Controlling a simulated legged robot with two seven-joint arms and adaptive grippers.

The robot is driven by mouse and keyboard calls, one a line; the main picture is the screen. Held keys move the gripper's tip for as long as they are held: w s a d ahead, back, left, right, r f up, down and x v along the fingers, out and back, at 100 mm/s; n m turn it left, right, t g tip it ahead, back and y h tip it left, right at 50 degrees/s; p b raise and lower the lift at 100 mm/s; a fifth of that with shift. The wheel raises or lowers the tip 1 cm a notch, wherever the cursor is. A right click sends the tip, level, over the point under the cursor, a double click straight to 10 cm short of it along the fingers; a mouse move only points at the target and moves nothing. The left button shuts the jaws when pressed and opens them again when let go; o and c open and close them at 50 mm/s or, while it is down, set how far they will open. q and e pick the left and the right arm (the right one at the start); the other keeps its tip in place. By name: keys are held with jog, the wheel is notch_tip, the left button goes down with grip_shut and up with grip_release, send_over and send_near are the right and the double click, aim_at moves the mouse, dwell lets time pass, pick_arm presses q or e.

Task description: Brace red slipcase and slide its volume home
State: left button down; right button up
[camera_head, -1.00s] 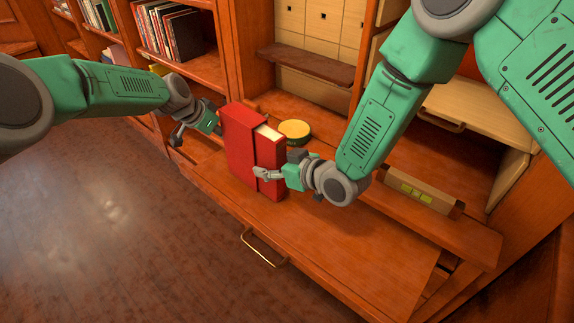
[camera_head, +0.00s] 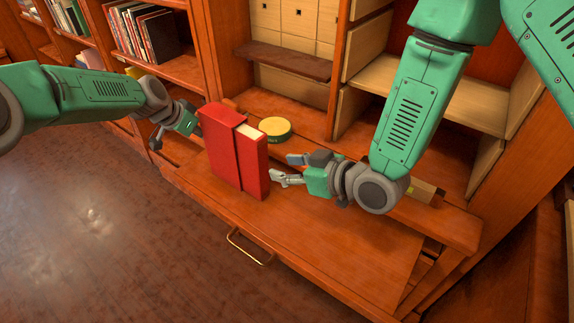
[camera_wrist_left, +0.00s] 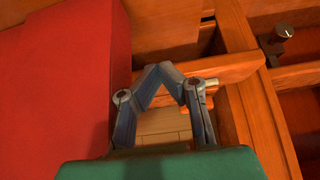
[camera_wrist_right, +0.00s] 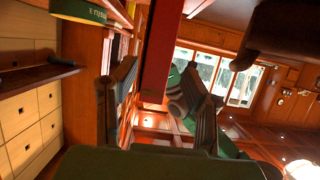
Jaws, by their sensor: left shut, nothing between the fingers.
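The red slipcase (camera_head: 219,150) stands upright on the wooden desk leaf. Its red volume (camera_head: 252,168) juts out of the right side, cream page edges showing on top. My left gripper (camera_wrist_left: 168,72) is shut and empty beside the slipcase's far left side; its red wall (camera_wrist_left: 65,85) fills the left of the left wrist view. In the head view its fingertips are partly hidden behind the slipcase. My right gripper (camera_head: 283,170) is open and empty, just right of the volume and apart from it. Its spread fingers also show in the right wrist view (camera_wrist_right: 158,95).
A round green and yellow tin (camera_head: 275,129) sits behind the volume. Bookshelves (camera_head: 150,40) stand at the back left and pigeonholes (camera_head: 440,90) at the back right. A brass handle (camera_head: 248,248) is on the leaf's front. The leaf's front right is clear.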

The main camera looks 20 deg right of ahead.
jog(key=shift+r+m, duration=0.15)
jog(key=shift+m, duration=0.15)
grip_shut()
jog(key=m+t+y, duration=0.3)
jog(key=m+t, duration=0.1)
jog(key=m, duration=0.3)
send_near(263, 138)
jog(key=x, duration=0.3)
jog(key=shift+x, duration=2.4)
jog(key=shift+r, duration=0.1)
